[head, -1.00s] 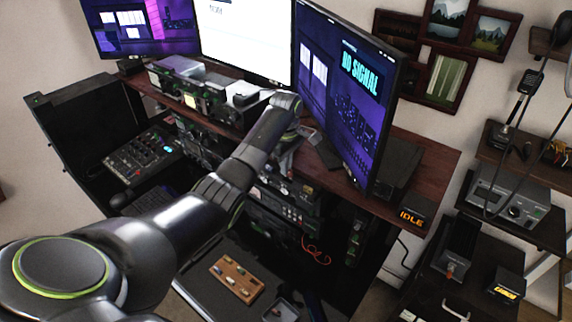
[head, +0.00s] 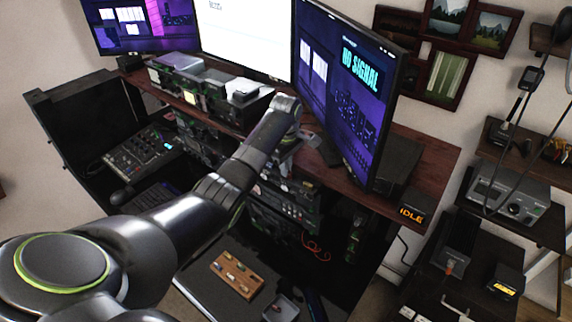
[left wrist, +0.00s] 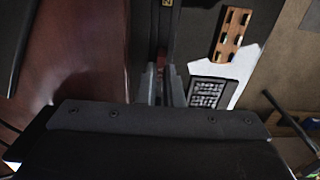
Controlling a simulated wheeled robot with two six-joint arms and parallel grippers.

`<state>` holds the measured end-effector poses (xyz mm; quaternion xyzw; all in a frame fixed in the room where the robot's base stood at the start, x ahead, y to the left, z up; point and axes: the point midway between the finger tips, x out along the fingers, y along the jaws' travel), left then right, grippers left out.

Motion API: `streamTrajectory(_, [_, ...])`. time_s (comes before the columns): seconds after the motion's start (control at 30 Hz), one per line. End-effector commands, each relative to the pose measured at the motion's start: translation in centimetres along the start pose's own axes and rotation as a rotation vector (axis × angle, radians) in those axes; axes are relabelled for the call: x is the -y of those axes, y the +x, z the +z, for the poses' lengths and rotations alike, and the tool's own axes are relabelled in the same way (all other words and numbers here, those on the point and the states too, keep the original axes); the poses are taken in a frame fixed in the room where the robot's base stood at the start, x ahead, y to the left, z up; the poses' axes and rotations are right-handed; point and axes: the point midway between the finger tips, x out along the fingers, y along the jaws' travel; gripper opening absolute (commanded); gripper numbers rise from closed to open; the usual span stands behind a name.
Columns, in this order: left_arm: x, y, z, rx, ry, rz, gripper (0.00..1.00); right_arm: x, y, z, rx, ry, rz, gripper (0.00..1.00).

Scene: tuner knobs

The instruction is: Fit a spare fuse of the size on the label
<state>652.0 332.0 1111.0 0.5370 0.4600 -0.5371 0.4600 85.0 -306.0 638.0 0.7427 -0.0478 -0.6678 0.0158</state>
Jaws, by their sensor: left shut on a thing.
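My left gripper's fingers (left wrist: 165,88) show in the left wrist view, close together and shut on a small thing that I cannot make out. In the head view my left arm reaches to the equipment rack (head: 285,213) below the desk; the fingertips there are mostly hidden. A wooden block (head: 237,275) holding several small fuse-like pieces lies on the dark surface in front of the rack. The block also shows in the left wrist view (left wrist: 231,33), away to the right of the fingers. I can read no fuse label. My right gripper is not in view.
A small dark tray (head: 281,308) lies right of the wooden block. A mixer (head: 140,152) stands at left. The desk (head: 435,160) carries monitors (head: 345,90) and an "IDLE" display (head: 411,215). An orange cable (head: 316,250) hangs by the rack.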

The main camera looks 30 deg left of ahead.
Motion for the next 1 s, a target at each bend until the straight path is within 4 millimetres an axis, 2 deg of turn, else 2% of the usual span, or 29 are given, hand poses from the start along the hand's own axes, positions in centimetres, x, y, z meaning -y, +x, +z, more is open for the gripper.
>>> streamTrajectory(0.13, [0.0, 0.4, 0.0, 0.000, 0.000, -0.001, 0.00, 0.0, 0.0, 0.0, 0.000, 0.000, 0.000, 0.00])
streamTrajectory(0.2, [0.0, 0.4, 0.0, 0.000, 0.000, 0.000, 0.14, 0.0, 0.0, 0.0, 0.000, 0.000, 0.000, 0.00])
streamTrajectory(0.33, [0.0, 0.4, 0.0, 0.000, 0.000, 0.000, 0.31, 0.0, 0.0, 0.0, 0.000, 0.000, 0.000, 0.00])
streamTrajectory(0.8, [0.0, 0.2, 0.0, 0.000, 0.000, 0.000, 0.32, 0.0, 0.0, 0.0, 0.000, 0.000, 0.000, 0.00])
streamTrajectory(0.87, [-0.1, -0.1, -0.1, -0.001, 0.000, 0.001, 0.32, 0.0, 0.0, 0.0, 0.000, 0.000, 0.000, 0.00])
streamTrajectory(1.0, [-0.7, -2.0, -0.7, -0.002, 0.003, 0.003, 0.32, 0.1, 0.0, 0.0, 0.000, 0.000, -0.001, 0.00])
